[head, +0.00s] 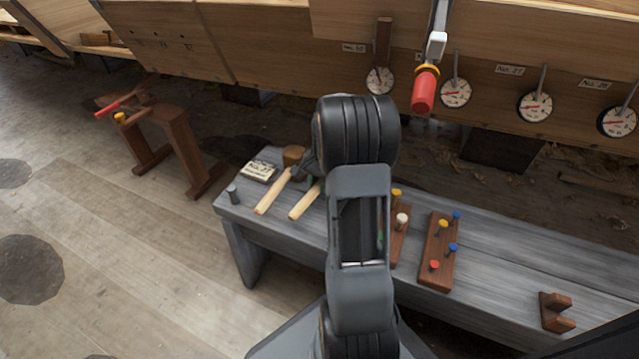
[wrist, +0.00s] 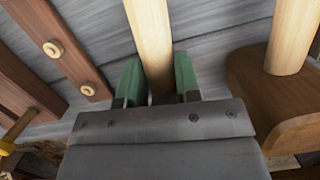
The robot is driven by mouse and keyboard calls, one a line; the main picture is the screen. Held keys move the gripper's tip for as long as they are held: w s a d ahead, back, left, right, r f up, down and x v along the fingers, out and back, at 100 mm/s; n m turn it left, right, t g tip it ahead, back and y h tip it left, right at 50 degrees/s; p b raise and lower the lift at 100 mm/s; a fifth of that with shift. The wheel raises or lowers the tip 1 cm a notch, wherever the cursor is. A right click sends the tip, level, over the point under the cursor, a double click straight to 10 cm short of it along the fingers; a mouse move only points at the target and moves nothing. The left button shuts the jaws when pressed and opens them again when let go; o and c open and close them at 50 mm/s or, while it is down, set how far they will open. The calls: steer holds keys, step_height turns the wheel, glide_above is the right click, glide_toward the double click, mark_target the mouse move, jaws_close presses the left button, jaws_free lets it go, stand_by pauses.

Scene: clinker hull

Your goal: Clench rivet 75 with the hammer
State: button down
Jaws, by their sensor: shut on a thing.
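My gripper (wrist: 158,82) is shut on a pale wooden handle (wrist: 152,35), with a green finger on each side of it in the wrist view. This handle (head: 304,202) lies over the grey bench in the head view. It appears to be the hammer's, but its head is hidden behind my gripper and arm. A mallet with a brown head (head: 293,154) and a pale handle lies to its left, and its head also shows at the right of the wrist view (wrist: 265,88). I cannot pick out rivet 75; the hull labels are too small to read surely.
Round dials (head: 535,106) and a red-handled tool (head: 425,88) are at the planked hull. A trestle (head: 175,140) stands left.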

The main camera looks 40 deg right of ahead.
steer(key=shift+r+p, duration=0.7)
steer(key=shift+p, duration=0.1)
step_height(320, 180, up, 8)
steer(key=p, duration=0.7)
steer(key=shift+p, duration=0.3)
steer(key=shift+f, duration=0.1)
steer(key=c, duration=1.4)
jaws_free()
steer(key=shift+c, duration=0.2)
jaws_close()
